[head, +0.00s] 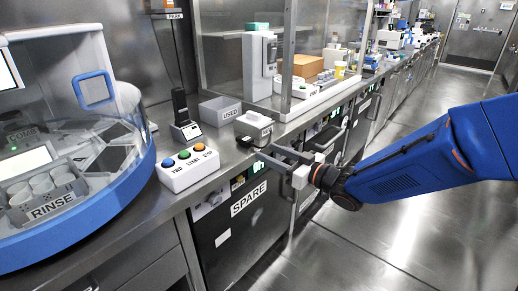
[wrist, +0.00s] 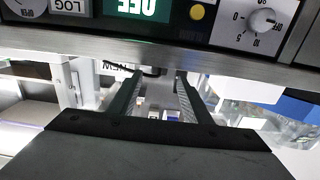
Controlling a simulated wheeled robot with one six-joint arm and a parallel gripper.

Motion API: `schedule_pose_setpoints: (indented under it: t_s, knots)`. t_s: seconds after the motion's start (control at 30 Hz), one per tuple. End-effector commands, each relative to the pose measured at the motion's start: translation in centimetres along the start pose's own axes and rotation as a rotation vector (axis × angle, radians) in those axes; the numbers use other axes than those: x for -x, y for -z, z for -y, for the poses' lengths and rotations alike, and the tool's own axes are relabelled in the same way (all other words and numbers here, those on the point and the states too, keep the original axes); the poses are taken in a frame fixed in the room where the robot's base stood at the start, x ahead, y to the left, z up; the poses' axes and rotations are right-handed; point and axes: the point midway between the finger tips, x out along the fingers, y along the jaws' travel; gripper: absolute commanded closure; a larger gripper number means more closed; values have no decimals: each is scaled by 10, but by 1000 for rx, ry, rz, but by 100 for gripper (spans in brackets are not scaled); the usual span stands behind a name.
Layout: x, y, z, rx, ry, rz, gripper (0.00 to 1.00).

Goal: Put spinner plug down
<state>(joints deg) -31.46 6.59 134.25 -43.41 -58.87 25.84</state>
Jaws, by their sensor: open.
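My gripper (head: 268,153) is open, its two dark fingers pointing left at the counter's front edge, beside a small grey-white device (head: 254,126). In the wrist view, which appears upside down, the fingers (wrist: 158,80) stand apart with nothing clearly held between them. A small black piece (head: 245,142) lies on the counter near the fingertips. I cannot tell whether it is the spinner plug, and no other piece is clearly that plug.
A button box (head: 188,168) with blue, green and orange buttons stands on the counter, left of my gripper. Behind are a bin marked USED (head: 222,110) and a black upright device (head: 182,115). A round blue-rimmed machine (head: 75,165) fills the left. The floor (head: 400,240) is clear.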

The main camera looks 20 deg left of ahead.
Motion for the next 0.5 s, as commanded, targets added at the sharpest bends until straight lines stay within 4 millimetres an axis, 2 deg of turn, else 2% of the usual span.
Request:
schedule_pose_setpoints:
  t_s: [0.2,0.5]
  knots:
    - [24,2,0,2,0,-4,56]
    - [29,3,0,2,0,-7,56]
